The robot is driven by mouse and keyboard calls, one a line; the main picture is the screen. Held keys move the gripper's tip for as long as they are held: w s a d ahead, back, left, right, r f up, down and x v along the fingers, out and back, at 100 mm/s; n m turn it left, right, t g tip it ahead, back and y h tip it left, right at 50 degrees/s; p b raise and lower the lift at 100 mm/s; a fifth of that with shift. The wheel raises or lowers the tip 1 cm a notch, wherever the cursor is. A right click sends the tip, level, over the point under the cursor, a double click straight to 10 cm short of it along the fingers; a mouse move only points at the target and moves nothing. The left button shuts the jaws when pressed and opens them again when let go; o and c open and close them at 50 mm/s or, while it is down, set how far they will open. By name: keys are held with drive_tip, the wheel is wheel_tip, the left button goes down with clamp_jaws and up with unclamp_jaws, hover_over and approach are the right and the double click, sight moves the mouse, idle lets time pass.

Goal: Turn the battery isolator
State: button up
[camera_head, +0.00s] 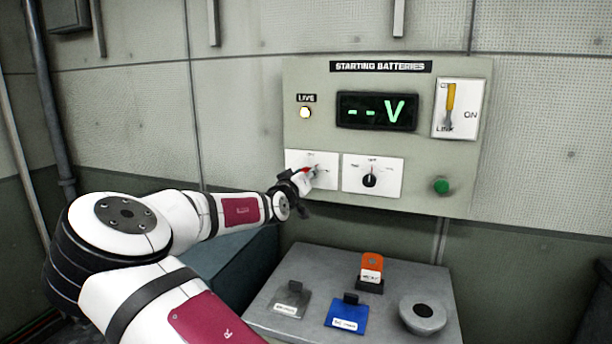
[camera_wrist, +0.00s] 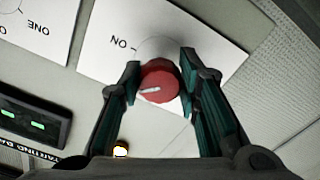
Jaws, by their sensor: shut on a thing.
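The battery isolator is a red round knob (camera_wrist: 160,82) with a pale pointer mark, on a white plate (camera_wrist: 105,48) lettered "ON" in the wrist view. My gripper (camera_wrist: 160,84) has a finger on each side of the knob and is shut on it. In the head view my gripper (camera_head: 300,181) reaches the left white plate (camera_head: 325,157) on the panel; a bit of red shows there, and the fingers hide most of the knob.
The grey "STARTING BATTERIES" panel (camera_head: 300,120) carries a lit lamp (camera_head: 305,113), a display (camera_head: 376,111) reading "--V", a yellow lever (camera_head: 450,100), a black selector (camera_head: 370,179) and a green button (camera_head: 441,186). Below, a grey box (camera_head: 390,272) holds orange, blue and grey tagged pieces.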

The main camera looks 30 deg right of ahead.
drive_tip(key=n, duration=0.5)
drive_tip(key=shift+n, duration=0.4)
drive_tip(key=shift+n+p, duration=0.45)
drive_tip(key=shift+n, duration=1.65)
drive_tip(key=o, duration=1.1)
drive_tip(key=shift+o, duration=0.2)
drive_tip(key=shift+s, duration=0.1)
drive_tip(key=v, duration=1.2)
